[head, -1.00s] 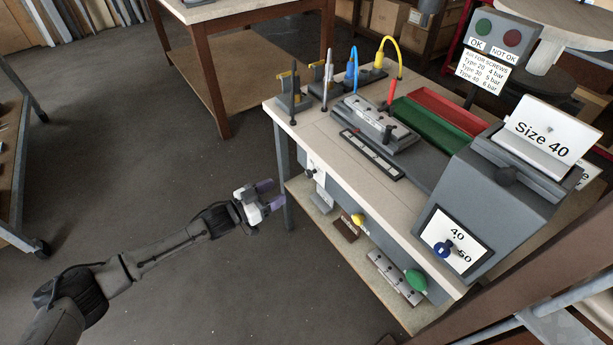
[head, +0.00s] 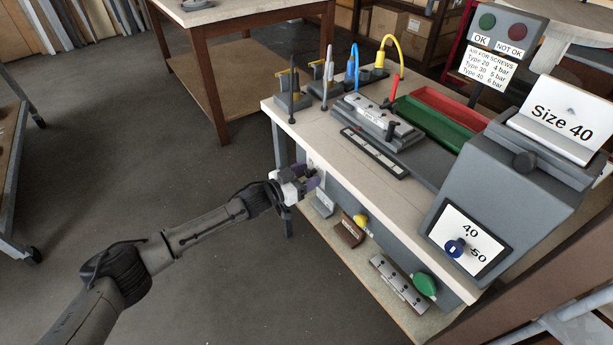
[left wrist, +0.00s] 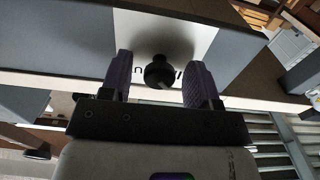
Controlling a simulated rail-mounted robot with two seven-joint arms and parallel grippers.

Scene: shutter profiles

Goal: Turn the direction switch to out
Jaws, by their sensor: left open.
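The direction switch is a dark round knob (left wrist: 160,72) on a white label plate (left wrist: 190,35) on the bench's front panel. In the left wrist view, only parts of the label's letters show, so the knob's setting cannot be read. My left gripper (left wrist: 158,78) is open, with a purple finger on each side of the knob in that view. A gap shows on both sides, and how deep the knob sits between the fingers is unclear. In the head view, my left gripper (head: 312,178) is at the bench's front left and hides the knob. My right gripper is not in view.
The workbench top (head: 330,165) overhangs just above the gripper. A blue selector knob (head: 455,247) marks 40 and 50. Floor left of the bench is clear.

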